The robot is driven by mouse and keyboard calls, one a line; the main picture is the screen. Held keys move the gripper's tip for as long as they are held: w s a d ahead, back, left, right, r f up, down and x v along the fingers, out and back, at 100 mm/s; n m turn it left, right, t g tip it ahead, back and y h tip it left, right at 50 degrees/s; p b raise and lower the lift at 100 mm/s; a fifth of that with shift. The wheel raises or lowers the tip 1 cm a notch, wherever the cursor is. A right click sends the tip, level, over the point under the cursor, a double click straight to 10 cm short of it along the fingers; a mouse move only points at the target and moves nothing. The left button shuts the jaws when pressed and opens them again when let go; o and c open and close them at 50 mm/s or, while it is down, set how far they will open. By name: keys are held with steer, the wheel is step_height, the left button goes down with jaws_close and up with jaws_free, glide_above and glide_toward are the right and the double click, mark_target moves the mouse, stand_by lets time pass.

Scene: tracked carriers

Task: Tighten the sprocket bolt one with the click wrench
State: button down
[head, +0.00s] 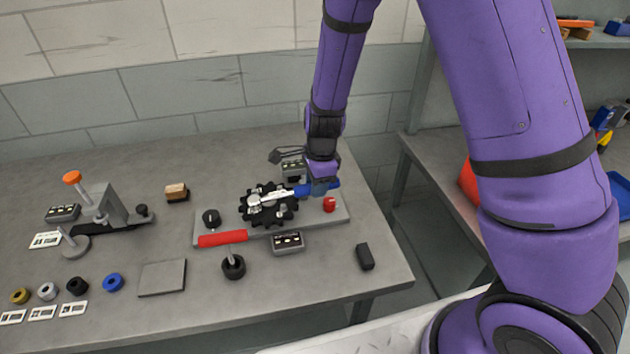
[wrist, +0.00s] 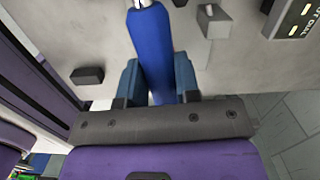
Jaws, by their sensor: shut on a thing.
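My gripper (head: 319,188) is shut on the blue handle of the click wrench (head: 325,186). In the wrist view my gripper's blue fingers (wrist: 160,82) close on both sides of the blue handle (wrist: 150,45). The wrench's silver shaft runs left over the black toothed sprocket (head: 268,204), and its head is at the sprocket's left part. The sprocket sits on a grey plate on the table. I cannot tell which bolt the head is on, or whether it is seated, since the bolts are small and partly covered.
A red bar (head: 222,239), a black knob (head: 211,218) and a red knob (head: 329,204) are around the sprocket. A small display box (head: 288,242) stands in front. A black block (head: 365,257) lies near the table's right edge. Coloured rings (head: 113,282) lie at front left.

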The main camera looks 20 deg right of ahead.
steer(key=shift+s, duration=0.1)
stand_by(0.3)
steer(key=shift+s+m, duration=0.7)
steer(key=shift+s+m, duration=0.5)
steer(key=shift+s, duration=0.25)
steer(key=shift+s, duration=0.1)
steer(key=shift+s+a+m, duration=0.15)
steer(key=shift+s+m, duration=0.45)
steer(key=shift+w, duration=0.15)
